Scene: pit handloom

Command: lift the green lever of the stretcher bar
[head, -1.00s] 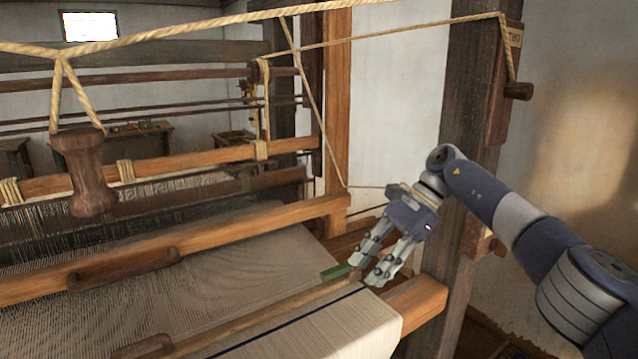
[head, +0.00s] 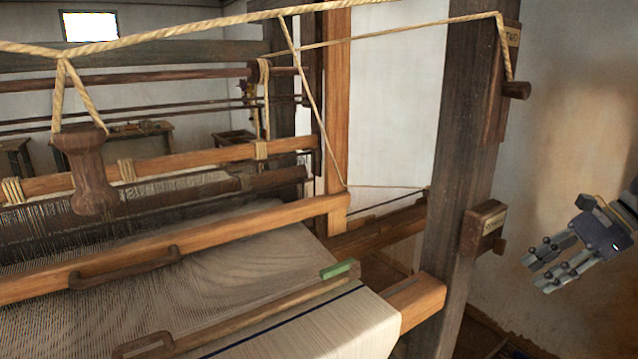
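The stretcher bar (head: 258,307) is a thin wooden bar lying across the pale woven cloth. Its green lever (head: 338,269) is at the bar's right end, near the cloth's right edge. The lever shows in full and nothing touches it. It lies nearly along the bar, and I cannot tell whether it is raised. My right gripper (head: 540,274) is far to the right of the lever, beyond the dark post. Its fingers are apart with nothing between them, pointing left. My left gripper is not in view.
A dark upright post (head: 462,150) with small wooden blocks stands between the loom and my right gripper. A wooden beam (head: 190,245) crosses above the cloth (head: 350,325). A wooden handle (head: 88,172) hangs from ropes at left.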

